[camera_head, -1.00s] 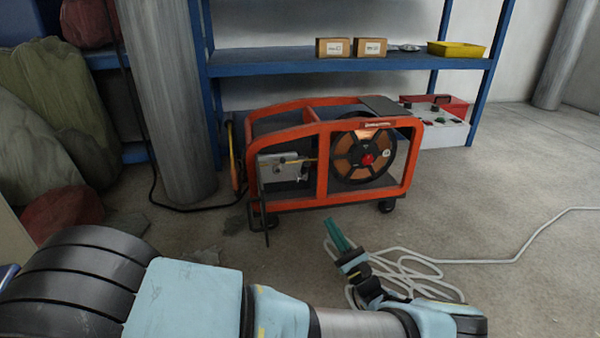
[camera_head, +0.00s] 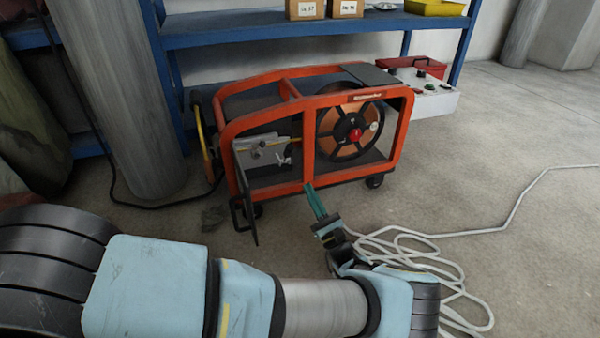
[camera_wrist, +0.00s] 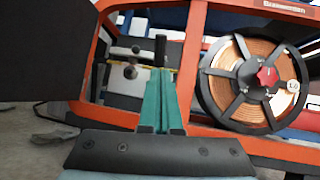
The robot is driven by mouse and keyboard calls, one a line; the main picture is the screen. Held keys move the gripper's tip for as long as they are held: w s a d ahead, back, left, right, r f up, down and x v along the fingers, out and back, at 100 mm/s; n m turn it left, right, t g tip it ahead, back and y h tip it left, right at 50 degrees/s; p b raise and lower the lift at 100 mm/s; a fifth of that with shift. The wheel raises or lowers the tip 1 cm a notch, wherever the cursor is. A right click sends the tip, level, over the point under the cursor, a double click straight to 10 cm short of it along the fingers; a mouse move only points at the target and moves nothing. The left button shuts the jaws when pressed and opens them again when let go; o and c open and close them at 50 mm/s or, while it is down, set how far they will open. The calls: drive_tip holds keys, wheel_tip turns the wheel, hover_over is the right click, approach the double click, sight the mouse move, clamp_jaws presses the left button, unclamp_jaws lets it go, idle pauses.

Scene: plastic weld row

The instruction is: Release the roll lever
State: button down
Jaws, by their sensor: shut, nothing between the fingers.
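An orange-framed wire-feed machine (camera_head: 262,108) stands on the floor with a wire spool (camera_head: 349,131) on its right and a grey feed unit (camera_head: 263,149) on its left. A small lever (camera_head: 284,158) sits at the feed unit. In the wrist view a dark upright piece (camera_wrist: 160,46), probably the roll lever, shows just beyond my fingertips; contact cannot be told. My gripper (camera_head: 310,188) has green fingers shut with nothing between them. It is in front of the machine's lower frame and also shows in the wrist view (camera_wrist: 161,76), pointing toward the feed unit.
A dark open panel (camera_head: 243,197) hangs at the machine's left front and fills the left of the wrist view (camera_wrist: 45,50). Loose white cable (camera_head: 440,262) lies on the floor at right. A blue shelf (camera_head: 230,30) stands behind.

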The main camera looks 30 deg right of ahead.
sight(291, 144)
drive_tip(key=d+p+x, duration=0.1)
drive_tip(key=p+x, duration=0.2)
drive_tip(key=x, duration=0.6)
drive_tip(key=shift+w+a+r+p, duration=0.2)
drive_tip(key=shift+a+p, duration=0.15)
drive_tip(key=shift+a, duration=0.15)
drive_tip(key=shift+r, duration=0.15)
drive_tip(key=r+g+p, duration=0.1)
drive_tip(key=p, duration=0.1)
drive_tip(key=w+r+g+p, duration=0.1)
drive_tip(key=p, duration=0.2)
drive_tip(key=r+m+h+p, duration=0.1)
drive_tip(key=p, duration=0.2)
drive_tip(key=shift+w+d+r+g, duration=0.1)
drive_tip(key=shift+w+g, duration=0.25)
drive_tip(key=shift+g, duration=0.05)
drive_tip(key=p, duration=0.1)
drive_tip(key=w+g+p, duration=0.1)
drive_tip(key=p, duration=0.1)
drive_tip(key=shift+r+m+g, duration=0.3)
drive_tip(key=shift+r, duration=0.05)
drive_tip(key=shift+w+d+r+g+h+p, duration=0.15)
drive_tip(key=shift+w+g+h+p, duration=0.15)
drive_tip(key=shift+w+g+p, duration=0.4)
drive_tip(key=shift+w+p, duration=0.2)
drive_tip(key=shift+p, duration=0.15)
drive_tip(key=shift+w, duration=0.3)
